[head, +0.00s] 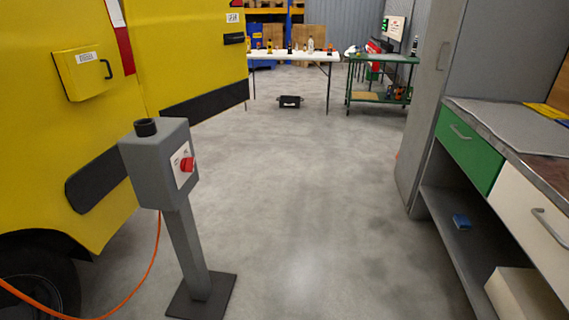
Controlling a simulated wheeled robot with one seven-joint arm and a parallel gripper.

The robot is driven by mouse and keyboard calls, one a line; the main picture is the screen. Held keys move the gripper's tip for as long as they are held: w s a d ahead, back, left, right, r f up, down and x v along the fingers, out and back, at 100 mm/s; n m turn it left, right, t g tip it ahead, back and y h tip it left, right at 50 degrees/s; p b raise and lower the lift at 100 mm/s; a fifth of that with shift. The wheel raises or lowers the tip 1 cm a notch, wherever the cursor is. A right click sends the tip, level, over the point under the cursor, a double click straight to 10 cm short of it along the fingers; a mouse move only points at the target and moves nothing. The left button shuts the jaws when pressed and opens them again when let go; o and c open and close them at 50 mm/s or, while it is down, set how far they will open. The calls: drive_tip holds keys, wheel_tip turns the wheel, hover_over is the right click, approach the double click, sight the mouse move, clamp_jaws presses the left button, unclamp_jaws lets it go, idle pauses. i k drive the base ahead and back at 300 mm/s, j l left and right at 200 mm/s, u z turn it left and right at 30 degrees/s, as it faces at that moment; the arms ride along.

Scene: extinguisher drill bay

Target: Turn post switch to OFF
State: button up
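The grey post (186,235) stands upright on a dark square base plate at the left, in front of the yellow vehicle. Its box-shaped head (150,165) carries a white label plate on the right-hand face. The red post switch (187,164) sits on that plate. The label's lettering is too small to read, and I cannot tell which position the switch is in. A black round cap (145,127) is on top of the box. My gripper is not in view.
The yellow vehicle (200,50) fills the left side. An orange cable (142,275) runs down beside the post. A workbench with a green drawer (468,150) stands at the right. A white table (290,57) and green cart (380,98) stand behind. The middle floor is clear.

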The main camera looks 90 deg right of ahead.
sight(187, 165)
drive_tip(key=l+z, duration=0.15)
drive_tip(key=z, duration=0.25)
drive_tip(key=l+z, duration=0.2)
drive_tip(key=z, duration=0.2)
drive_tip(key=l+z, duration=0.1)
drive_tip(key=z, duration=0.35)
drive_tip(key=i+l+z, duration=0.15)
drive_tip(key=z, duration=0.25)
drive_tip(key=i+l, duration=0.3)
drive_tip(key=l, duration=0.15)
drive_tip(key=i+l, duration=0.35)
